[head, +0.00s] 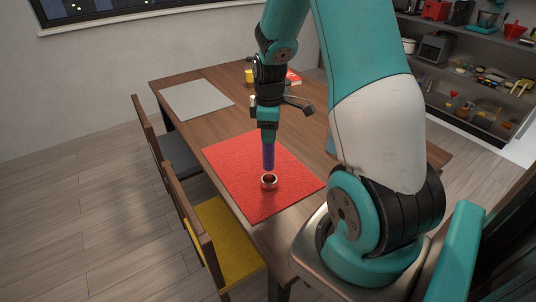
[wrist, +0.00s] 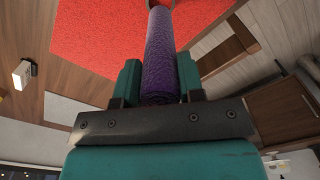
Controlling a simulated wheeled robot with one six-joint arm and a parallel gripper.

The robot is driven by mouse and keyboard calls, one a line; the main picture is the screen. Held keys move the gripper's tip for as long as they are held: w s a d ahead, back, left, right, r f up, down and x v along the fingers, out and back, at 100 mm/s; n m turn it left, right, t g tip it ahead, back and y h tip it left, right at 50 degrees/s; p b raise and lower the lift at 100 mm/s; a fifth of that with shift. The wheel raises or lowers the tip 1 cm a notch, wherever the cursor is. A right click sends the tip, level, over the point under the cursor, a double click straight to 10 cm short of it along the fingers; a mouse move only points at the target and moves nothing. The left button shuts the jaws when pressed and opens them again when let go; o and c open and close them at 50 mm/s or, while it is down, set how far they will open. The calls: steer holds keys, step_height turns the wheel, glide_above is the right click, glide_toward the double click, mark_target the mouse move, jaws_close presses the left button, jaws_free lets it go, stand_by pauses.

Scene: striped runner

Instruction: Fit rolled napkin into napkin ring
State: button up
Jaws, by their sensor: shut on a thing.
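The rolled napkin (head: 268,158) is a purple cylinder hanging upright from my gripper (head: 267,139), which points down and is shut on its upper part. The napkin ring (head: 269,187) is a small pale metallic band resting on the red placemat (head: 239,170), its opening facing up. The napkin's lower end is right at the ring's far rim in the head view; I cannot tell whether it is above the opening or slightly inside. In the wrist view the napkin (wrist: 163,60) runs between both fingers (wrist: 158,78) toward a pale bit of the ring (wrist: 153,3) at the top edge.
The wooden table (head: 199,128) also holds a grey placemat (head: 196,98) and a yellow bottle (head: 248,74) at the back. A chair with a yellow seat (head: 228,237) stands at the near left side. The red mat around the ring is clear.

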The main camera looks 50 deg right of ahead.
mark_target(269, 154)
step_height(269, 154, down, 8)
steer(key=shift+r, duration=0.1)
stand_by(0.4)
steer(key=o, duration=1.1)
